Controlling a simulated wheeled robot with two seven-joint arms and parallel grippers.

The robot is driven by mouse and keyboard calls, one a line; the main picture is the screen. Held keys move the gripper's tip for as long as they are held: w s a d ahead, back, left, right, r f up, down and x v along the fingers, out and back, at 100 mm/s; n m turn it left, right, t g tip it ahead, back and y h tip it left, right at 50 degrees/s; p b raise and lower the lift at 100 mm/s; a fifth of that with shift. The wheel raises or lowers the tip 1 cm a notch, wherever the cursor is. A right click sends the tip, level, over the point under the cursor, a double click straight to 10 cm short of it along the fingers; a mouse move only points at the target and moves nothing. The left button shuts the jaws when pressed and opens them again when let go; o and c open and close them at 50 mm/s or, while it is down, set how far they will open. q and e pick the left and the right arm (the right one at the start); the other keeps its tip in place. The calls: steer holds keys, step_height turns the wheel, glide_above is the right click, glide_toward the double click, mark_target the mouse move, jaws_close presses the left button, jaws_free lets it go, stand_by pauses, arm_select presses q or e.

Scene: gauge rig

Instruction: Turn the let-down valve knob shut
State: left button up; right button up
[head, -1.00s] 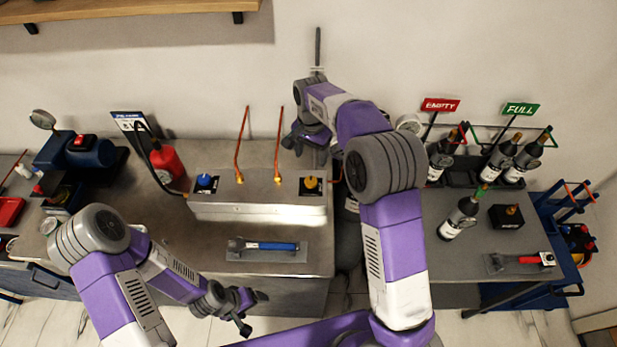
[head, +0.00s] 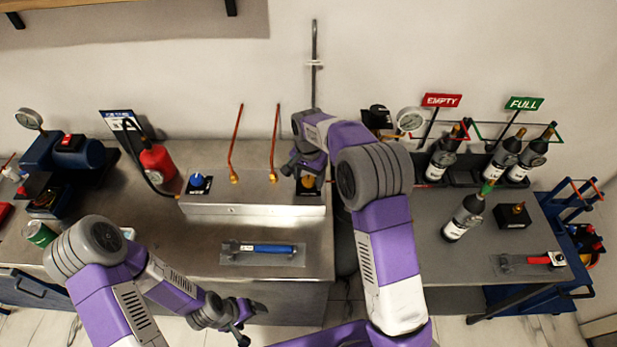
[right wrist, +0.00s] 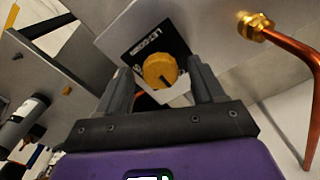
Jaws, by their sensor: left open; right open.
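The let-down valve knob is the yellow knob (right wrist: 160,70) on a dark labelled plate (right wrist: 135,38). In the right wrist view it sits between the two fingers of my right gripper (right wrist: 165,88), which are open and apart from it. In the head view the yellow knob (head: 308,182) is at the right end of the metal box (head: 250,207), partly covered by my right gripper (head: 305,168). A dark mark shows on the knob's face. My left gripper (head: 249,321) is open and empty, low in front of the bench.
A blue knob (head: 196,179) is at the box's left end. Two copper pipes (head: 274,145) rise from the box, one close to my right gripper. A blue-handled wrench (head: 270,248) lies in front. A red cylinder (head: 158,163) stands left. Bottles (head: 463,217) stand on the right table.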

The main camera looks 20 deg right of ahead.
steer(key=c, duration=1.1)
steer(key=shift+o, duration=0.2)
steer(key=m+p, duration=0.2)
steer(key=m, duration=0.2)
steer(key=shift+r+m, duration=0.1)
steer(key=shift+m, duration=0.2)
steer(key=m+p, duration=0.2)
steer(key=m, duration=0.2)
steer(key=shift+m, duration=0.3)
steer(key=m+p, duration=0.3)
steer(key=m, duration=0.2)
steer(key=shift+w, duration=0.1)
steer(key=shift+m+p, duration=0.85)
steer(key=shift+m, duration=1.05)
